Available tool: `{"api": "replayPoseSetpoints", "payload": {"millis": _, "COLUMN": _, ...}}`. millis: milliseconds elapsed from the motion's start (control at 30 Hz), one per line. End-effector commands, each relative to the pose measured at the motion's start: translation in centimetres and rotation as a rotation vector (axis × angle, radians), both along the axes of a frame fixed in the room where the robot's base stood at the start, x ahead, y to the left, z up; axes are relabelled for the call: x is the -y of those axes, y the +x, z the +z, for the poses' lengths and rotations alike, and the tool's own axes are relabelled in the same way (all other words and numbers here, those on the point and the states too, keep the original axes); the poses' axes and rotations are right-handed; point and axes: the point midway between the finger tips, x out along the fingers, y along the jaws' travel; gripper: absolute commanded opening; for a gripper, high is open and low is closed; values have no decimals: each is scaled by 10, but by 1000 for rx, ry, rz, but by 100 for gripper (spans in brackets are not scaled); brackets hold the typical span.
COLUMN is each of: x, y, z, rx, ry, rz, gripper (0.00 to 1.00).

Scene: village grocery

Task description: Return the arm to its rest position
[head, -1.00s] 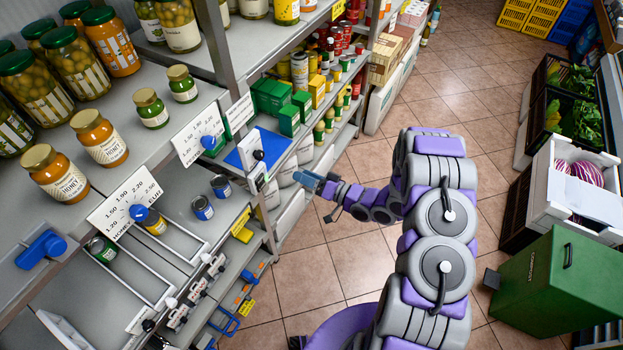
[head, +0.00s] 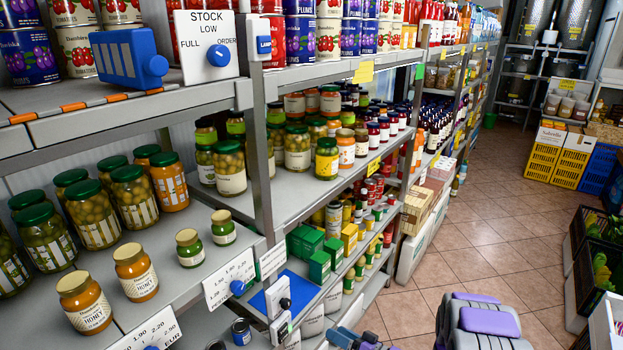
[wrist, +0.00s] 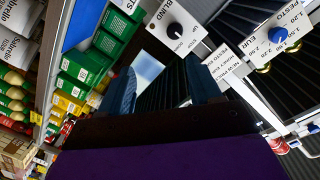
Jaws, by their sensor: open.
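My arm (head: 485,325) shows at the bottom right of the head view, a purple and grey section cut off by the picture's lower edge. My gripper (head: 345,338) is partly visible at the bottom edge, in front of the lower shelves. In the wrist view my gripper (wrist: 160,90) has its two blue fingers apart, with nothing seen between them. Most of the arm lies below the head view.
Shelves of jars (head: 120,190) and cans run along the left. A white dial plate (head: 230,283) and a blue panel (head: 285,293) sit at the shelf edge near my gripper. The tiled aisle (head: 480,235) is clear; crates (head: 560,160) stand at the far right.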

Motion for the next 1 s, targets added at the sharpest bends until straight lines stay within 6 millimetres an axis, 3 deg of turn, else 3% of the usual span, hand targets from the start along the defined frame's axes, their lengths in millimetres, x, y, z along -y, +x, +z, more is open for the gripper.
{"api": "replayPoseSetpoints", "payload": {"millis": 300, "x": 60, "y": 43, "z": 5, "rx": -50, "ry": -504, "rz": -141, "gripper": 63}}
{"api": "replayPoseSetpoints", "payload": {"millis": 533, "x": 112, "y": 48, "z": 35, "rx": -138, "ry": -810, "rz": -271, "gripper": 63}}
{"api": "replayPoseSetpoints", "payload": {"millis": 767, "x": 153, "y": 19, "z": 76, "rx": -281, "ry": -1031, "rz": -391, "gripper": 63}}
{"api": "replayPoseSetpoints", "payload": {"millis": 1000, "x": 172, "y": -42, "z": 118, "rx": -474, "ry": -1167, "rz": -475, "gripper": 63}}
